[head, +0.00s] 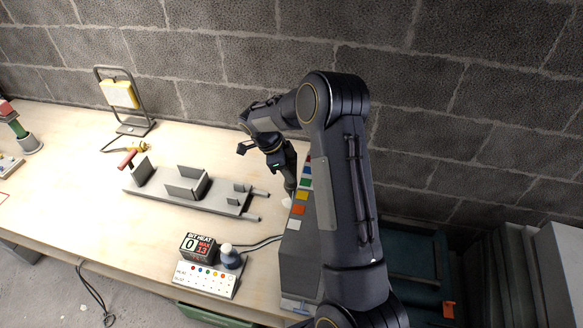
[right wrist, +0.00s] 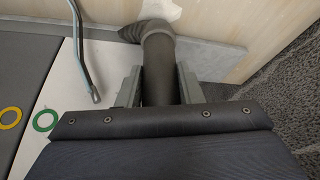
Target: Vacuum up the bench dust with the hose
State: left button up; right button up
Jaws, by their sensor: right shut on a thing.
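My right gripper (head: 287,172) is over the right part of the bench (head: 85,180), pointing down. In the right wrist view its two fingers (right wrist: 158,92) are shut on the hose (right wrist: 158,62), a dark grey tube with a wider bent end. The hose (head: 290,187) shows only as a short piece below the fingers in the head view. A pale, irregular patch that looks like dust (head: 287,203) lies at the hose's end. It also shows in the right wrist view (right wrist: 162,10), touching or just beyond the hose's end. My left gripper is out of view.
A grey fixture (head: 215,203) with upright plates stands mid-bench. A counter box (head: 198,247) and white button panel (head: 207,279) are at the front. A board with coloured squares (head: 299,210) lies beside my right arm. A work lamp (head: 120,95) stands at the back left, before the block wall.

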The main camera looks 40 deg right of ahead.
jog(key=shift+s+d+m, duration=0.15)
jog(key=shift+d+m, duration=0.35)
jog(key=shift+f+b, duration=0.95)
jog(key=shift+f, duration=1.8)
jog(key=shift+r, duration=0.1)
jog(key=shift+r+p, duration=1.15)
jog(key=shift+r, duration=1.85)
